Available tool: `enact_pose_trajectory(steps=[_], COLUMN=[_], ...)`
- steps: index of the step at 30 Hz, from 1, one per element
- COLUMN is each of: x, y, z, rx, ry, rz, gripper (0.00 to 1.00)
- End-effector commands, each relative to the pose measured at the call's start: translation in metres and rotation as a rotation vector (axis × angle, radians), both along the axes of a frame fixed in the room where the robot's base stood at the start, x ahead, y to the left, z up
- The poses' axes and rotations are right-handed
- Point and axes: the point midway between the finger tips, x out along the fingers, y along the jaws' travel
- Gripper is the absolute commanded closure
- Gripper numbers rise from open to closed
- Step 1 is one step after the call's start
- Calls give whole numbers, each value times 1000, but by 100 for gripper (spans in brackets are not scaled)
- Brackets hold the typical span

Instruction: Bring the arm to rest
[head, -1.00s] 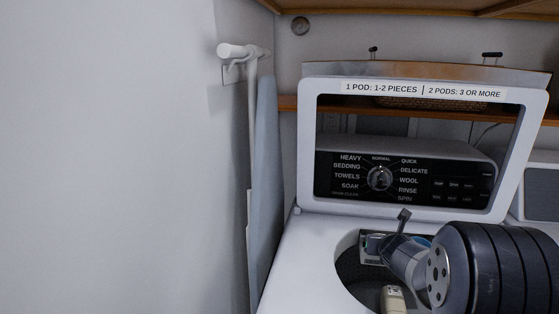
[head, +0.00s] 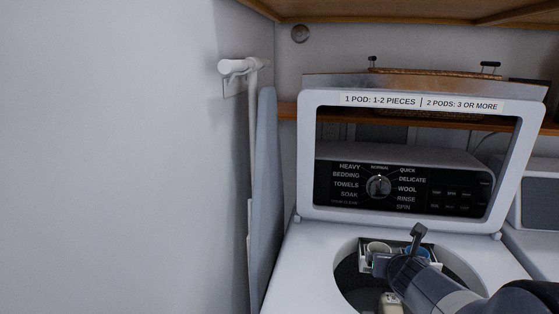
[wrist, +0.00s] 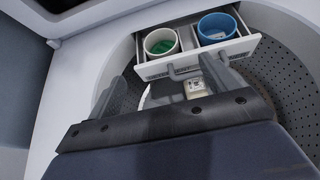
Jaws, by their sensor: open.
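My gripper (wrist: 163,78) is open and empty in the wrist view, its two fingers spread over the washer's tub opening. In the head view my gripper (head: 380,266) is over the tub opening, close to the dispenser drawer (head: 430,266), and partly hides it. The drawer (wrist: 184,66) is pulled out at the tub's rim and holds a white cup with green inside (wrist: 161,43) and a blue cup (wrist: 216,29). A small pale object (wrist: 193,88) shows between my fingers, lower down; I cannot tell whether it touches anything.
The washer's lid (head: 308,160) stands open behind the tub, with the control panel (head: 405,190) visible through its window. An ironing board (head: 265,190) hangs on the wall at left. A second machine (head: 535,200) stands at right. A shelf (head: 288,111) runs behind.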

Motion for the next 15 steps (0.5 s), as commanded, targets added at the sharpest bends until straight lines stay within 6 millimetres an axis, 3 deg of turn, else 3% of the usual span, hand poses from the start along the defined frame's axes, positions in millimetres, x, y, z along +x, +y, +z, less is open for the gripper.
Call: enact_pose_trajectory(steps=[2,15], x=[15,80], y=[-3,-15], z=[-13,-48], rx=[1,1], ry=[3,2], rz=[0,1], gripper=[18,18])
